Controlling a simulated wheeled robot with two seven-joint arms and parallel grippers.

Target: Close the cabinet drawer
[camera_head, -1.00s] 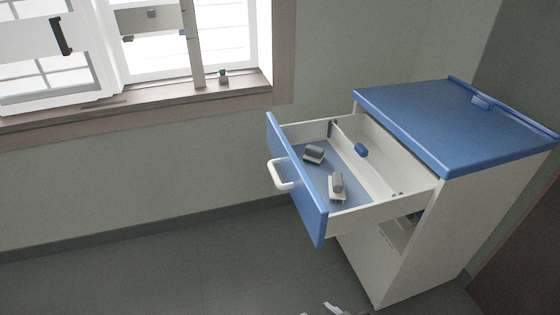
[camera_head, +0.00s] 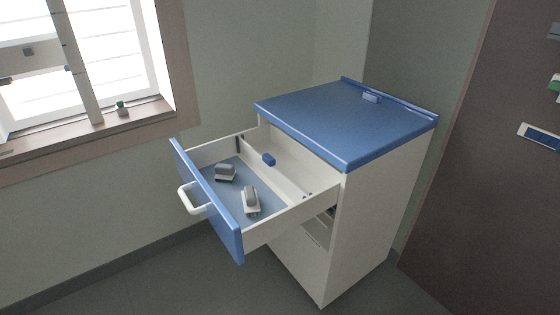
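The cabinet (camera_head: 365,225) is white with a blue top (camera_head: 345,120) and stands right of the middle. Its upper drawer (camera_head: 208,200) is pulled far out toward the left, with a blue front and a white bar handle (camera_head: 192,200). Inside the drawer lie two grey-and-white items (camera_head: 226,172) (camera_head: 251,198) on a blue bottom and a small blue block (camera_head: 268,159) behind a divider. Neither of my grippers shows in the head view, so nothing touches the drawer or its handle in this picture.
A window with a wooden sill (camera_head: 90,135) is at the left, with a small potted plant (camera_head: 122,108) on it. A dark brown panel (camera_head: 480,180) stands at the right. The grey floor left of the cabinet is clear.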

